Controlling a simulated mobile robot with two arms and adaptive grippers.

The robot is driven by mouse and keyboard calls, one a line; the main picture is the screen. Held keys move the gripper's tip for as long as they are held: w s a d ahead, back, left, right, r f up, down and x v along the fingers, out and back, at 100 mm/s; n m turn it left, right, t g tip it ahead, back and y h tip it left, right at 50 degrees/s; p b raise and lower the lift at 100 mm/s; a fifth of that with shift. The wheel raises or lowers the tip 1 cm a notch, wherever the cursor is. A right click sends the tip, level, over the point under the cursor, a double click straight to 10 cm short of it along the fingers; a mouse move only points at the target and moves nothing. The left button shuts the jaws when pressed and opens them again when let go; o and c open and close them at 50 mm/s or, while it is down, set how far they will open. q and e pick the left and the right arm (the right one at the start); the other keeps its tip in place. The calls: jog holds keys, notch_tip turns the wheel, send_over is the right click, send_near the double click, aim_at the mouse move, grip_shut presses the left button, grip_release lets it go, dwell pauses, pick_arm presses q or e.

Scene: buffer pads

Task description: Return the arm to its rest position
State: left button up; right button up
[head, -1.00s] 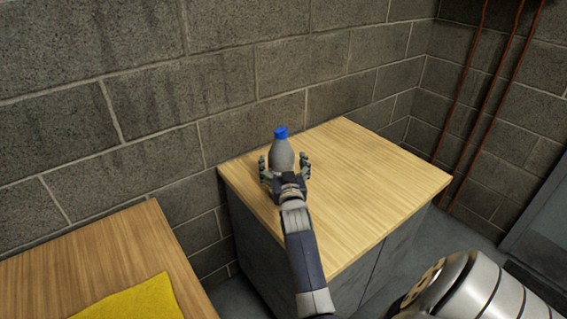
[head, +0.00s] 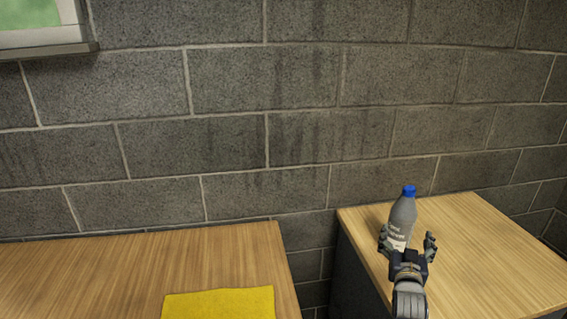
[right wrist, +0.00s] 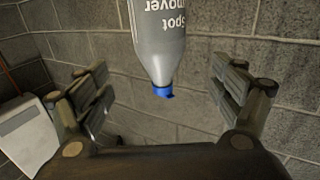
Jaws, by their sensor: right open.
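My right gripper (head: 408,243) is in the lower right of the head view, with its fingers spread apart and empty. A grey bottle with a blue cap (head: 402,220) stands upright on the right wooden-topped cabinet, just beyond the gripper. In the right wrist view the bottle (right wrist: 160,45) appears upside down between the open fingers (right wrist: 165,95), with clear space on both sides. Its label reads partly "Spot ...mover". My left gripper is not in view.
The right cabinet's wooden top (head: 490,260) is otherwise clear. A second wooden surface (head: 90,270) on the left carries a yellow cloth or pad (head: 220,303). A gap separates the two surfaces. A block wall (head: 230,130) stands close behind both.

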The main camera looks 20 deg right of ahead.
jog(key=s+a+f+n+g+y, duration=0.3)
jog(key=s+a+f, duration=0.3)
jog(key=s+a, duration=0.15)
jog(key=s+a+f+n+g+y, duration=0.25)
jog(key=s+a+f, duration=0.3)
jog(key=a, duration=0.35)
jog(key=s+a+f+n+g+y, duration=0.2)
jog(key=s+a+g, duration=0.1)
jog(key=s+a, duration=0.55)
jog(key=s+a+f+n+g+y, duration=0.1)
jog(key=s+a+g+y, duration=0.3)
jog(key=s, duration=0.8)
notch_tip(320, 180, down, 26)
jog(key=s+h, duration=0.1)
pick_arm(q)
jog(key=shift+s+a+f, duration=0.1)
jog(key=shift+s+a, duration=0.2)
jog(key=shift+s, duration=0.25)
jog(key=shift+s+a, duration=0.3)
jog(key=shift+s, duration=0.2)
pick_arm(e)
jog(key=s+d+f+g, duration=0.1)
jog(key=s+d+f, duration=0.1)
jog(key=s+f, duration=1.4)
jog(key=shift+s+f+n, duration=0.35)
jog(key=shift+s+f, duration=0.05)
jog(key=shift+s, duration=0.4)
jog(key=shift+d+g+h, duration=0.1)
jog(key=shift+g+h, duration=0.15)
